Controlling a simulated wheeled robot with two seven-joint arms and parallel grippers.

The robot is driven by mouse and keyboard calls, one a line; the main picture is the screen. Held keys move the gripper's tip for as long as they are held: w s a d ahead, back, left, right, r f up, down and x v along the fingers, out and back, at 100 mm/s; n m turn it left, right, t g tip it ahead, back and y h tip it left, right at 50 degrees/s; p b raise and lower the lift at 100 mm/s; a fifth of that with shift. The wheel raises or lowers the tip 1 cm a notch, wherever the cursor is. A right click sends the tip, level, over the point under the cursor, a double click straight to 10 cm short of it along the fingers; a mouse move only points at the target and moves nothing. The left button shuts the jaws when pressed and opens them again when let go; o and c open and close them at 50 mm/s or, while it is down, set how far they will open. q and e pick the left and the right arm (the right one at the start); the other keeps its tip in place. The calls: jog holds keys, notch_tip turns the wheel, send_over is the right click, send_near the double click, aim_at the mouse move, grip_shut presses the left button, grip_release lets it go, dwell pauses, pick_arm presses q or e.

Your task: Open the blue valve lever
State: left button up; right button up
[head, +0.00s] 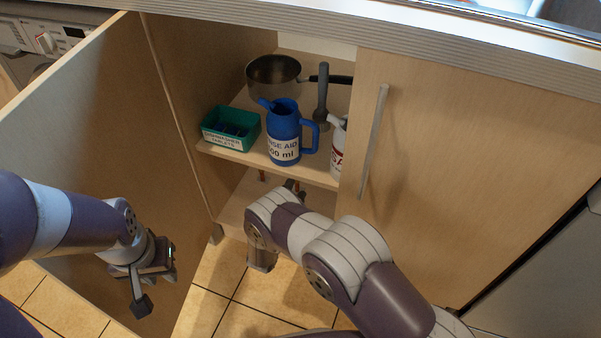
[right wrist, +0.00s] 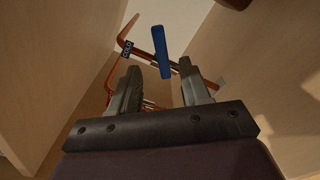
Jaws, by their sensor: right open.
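The blue valve lever (right wrist: 162,52) shows in the right wrist view as a flat blue bar across a copper pipe (right wrist: 205,78) low in the cupboard. My right gripper (right wrist: 160,68) is open, its two grey fingers pointing toward the lever. The lever lies just beyond and between the fingertips; I cannot tell whether they touch it. In the head view my right arm reaches into the lower cupboard and hides the lever. My left gripper (head: 156,289) hangs before the open left door, its fingers apart and empty.
The open cupboard door (head: 100,100) is at left, the closed door (head: 450,160) at right. The shelf (head: 268,165) above carries a blue jug (head: 284,130), a green box (head: 232,128), a pan (head: 273,75) and a white bottle (head: 337,150). Cupboard walls flank my right gripper.

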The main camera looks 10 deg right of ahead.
jog(key=shift+s+a, duration=0.15)
jog(key=shift+s, duration=0.05)
jog(key=shift+f, duration=0.1)
